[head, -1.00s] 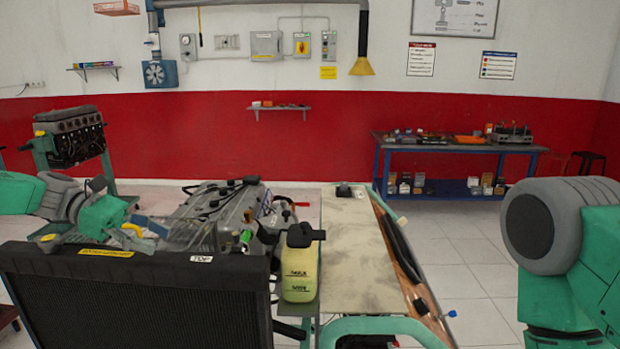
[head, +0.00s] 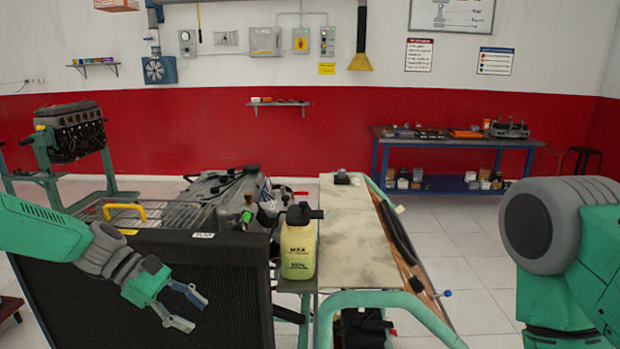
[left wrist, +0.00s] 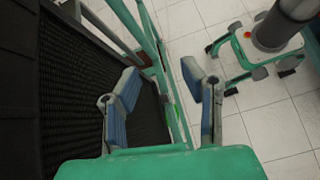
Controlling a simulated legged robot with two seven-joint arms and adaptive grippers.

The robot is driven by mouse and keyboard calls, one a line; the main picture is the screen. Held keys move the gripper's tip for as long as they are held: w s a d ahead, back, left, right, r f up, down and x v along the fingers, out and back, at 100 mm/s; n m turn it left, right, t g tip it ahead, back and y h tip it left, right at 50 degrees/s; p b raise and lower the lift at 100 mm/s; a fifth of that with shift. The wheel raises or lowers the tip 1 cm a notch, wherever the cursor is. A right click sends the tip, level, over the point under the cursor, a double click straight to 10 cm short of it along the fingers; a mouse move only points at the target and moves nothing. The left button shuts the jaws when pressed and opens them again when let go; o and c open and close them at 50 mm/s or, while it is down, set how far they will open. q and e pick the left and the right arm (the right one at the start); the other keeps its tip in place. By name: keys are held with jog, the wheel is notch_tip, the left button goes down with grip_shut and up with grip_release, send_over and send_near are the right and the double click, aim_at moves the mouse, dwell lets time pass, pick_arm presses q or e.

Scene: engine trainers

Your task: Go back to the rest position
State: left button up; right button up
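My left gripper (head: 190,308) is open and empty in the head view, in front of the black radiator (head: 215,275). Its two fingers are spread apart with nothing between them. In the left wrist view the open fingers (left wrist: 160,95) show the radiator's dark core to the left and white floor tiles beyond. My right arm (head: 565,240) shows at the right edge of the head view, but its gripper is out of sight.
A yellow fluid bottle (head: 298,245) stands at the radiator's right end, beside a beige board (head: 350,240). A wire basket with a yellow handle (head: 124,211) sits behind the radiator's top. Clear floor (head: 465,240) lies right of the engine trainer.

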pick_arm(q)
jog(key=s+d+f+m+y+b, duration=0.15)
jog(key=s+f, duration=0.25)
jog(key=f, duration=0.4)
jog(key=s+f+m+y+b, duration=0.2)
jog(key=s+f, duration=0.3)
jog(key=f, duration=0.2)
jog(key=s+d+f+m+y+b, duration=0.15)
jog(key=s+f, duration=0.25)
jog(key=f, duration=0.4)
jog(key=s+a+f+m+y+b, duration=0.2)
jog(key=s+a+f+m+b, duration=0.1)
jog(key=s, duration=0.7)
jog(key=s+a+f+m+t+y+b, duration=0.1)
jog(key=s+a+f+m+y+b, duration=0.2)
jog(key=s+f+m, duration=0.4)
jog(key=s+a+m+b, duration=0.1)
jog(key=s+a, duration=0.1)
jog(key=s, duration=0.1)
jog(key=shift+s+f, duration=0.15)
jog(key=shift+s, duration=0.2)
jog(key=shift+w+a, duration=0.1)
jog(key=shift+w, duration=0.05)
